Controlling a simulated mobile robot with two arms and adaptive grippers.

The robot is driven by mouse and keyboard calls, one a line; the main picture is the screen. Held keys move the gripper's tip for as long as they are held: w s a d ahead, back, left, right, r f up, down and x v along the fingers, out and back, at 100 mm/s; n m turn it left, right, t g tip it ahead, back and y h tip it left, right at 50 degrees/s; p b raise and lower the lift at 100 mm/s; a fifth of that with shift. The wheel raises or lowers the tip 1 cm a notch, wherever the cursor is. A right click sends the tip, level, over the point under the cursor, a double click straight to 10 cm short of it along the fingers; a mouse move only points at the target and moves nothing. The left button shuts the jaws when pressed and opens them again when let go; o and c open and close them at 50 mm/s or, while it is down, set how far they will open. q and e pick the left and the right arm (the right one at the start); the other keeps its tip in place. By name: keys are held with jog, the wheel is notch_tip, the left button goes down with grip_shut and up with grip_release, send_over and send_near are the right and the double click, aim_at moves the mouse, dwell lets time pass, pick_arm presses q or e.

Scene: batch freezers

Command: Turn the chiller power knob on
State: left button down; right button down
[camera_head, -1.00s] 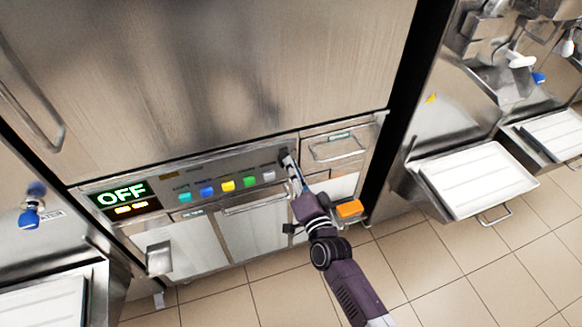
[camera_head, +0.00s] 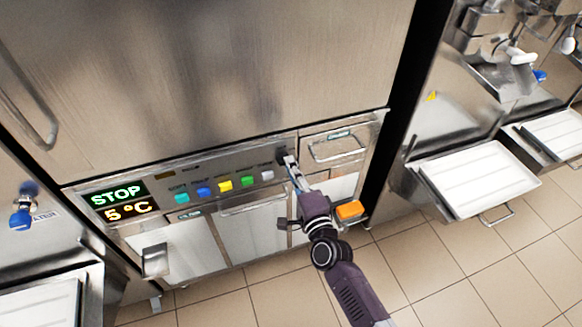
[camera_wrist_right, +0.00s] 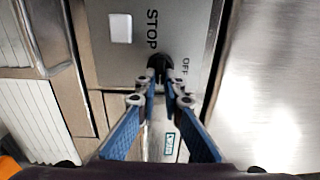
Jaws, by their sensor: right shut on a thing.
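The chiller's control panel (camera_head: 222,173) has a display (camera_head: 117,201) at its left end that reads STOP and 5 °C in the head view. The black power knob (camera_wrist_right: 160,64) is at the panel's other end, beside the labels STOP and OFF in the right wrist view. My right gripper (camera_head: 290,163) reaches the panel's right end, and in the right wrist view its blue-padded fingers (camera_wrist_right: 163,88) are closed around the knob. The fingers partly hide the knob in the head view. My left gripper is not in view.
A row of coloured buttons (camera_head: 225,186) lies left of the knob. Drawers with handles (camera_head: 338,147) are beside and below the panel. A freezer with a white tray (camera_head: 477,178) stands at the right. The tiled floor (camera_head: 430,275) in front is clear.

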dwell(0.3)
jog(key=c, duration=2.1)
grip_release()
jog(key=v, duration=1.2)
jog(key=shift+a+f, duration=0.1)
